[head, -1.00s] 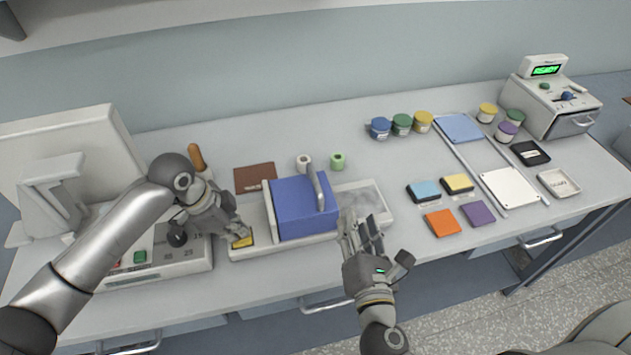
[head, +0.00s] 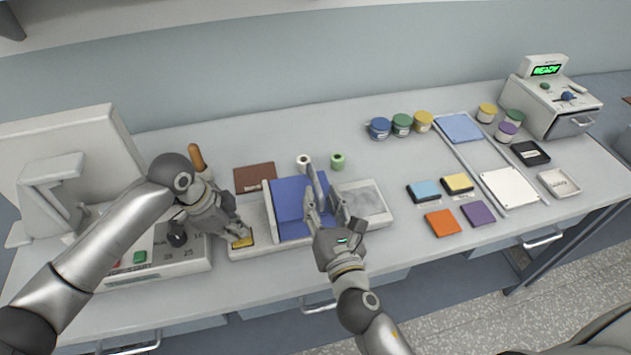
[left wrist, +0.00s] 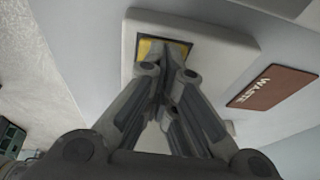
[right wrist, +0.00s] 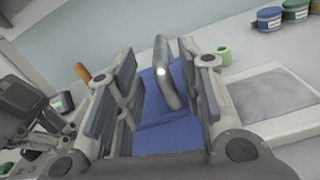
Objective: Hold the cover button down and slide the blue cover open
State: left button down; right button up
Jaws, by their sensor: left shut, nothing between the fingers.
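The blue cover (head: 288,208) sits on the white tray (head: 262,250), with a grey upright handle (head: 313,180) on it. My left gripper (head: 240,236) is shut and empty, its fingertips at the yellow cover button (left wrist: 150,48) at the tray's left end. The fingertips hide part of the button; I cannot tell how far it is pressed. My right gripper (head: 328,208) is open above the cover's right part. In the right wrist view the handle (right wrist: 165,72) shows between its spread fingers, with no clear grip on it.
A brown waste mat (head: 255,177) and two small bobbins, one white (head: 303,161) and one green (head: 337,160), lie behind the tray. A control box (head: 170,255) stands left. Colored pads (head: 442,223) lie to the right, with bare table between.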

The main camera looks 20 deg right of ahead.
aim_at(310, 166)
jog(key=shift+w, duration=2.75)
jog(key=shift+c, duration=0.2)
grip_shut()
jog(key=shift+d, duration=0.1)
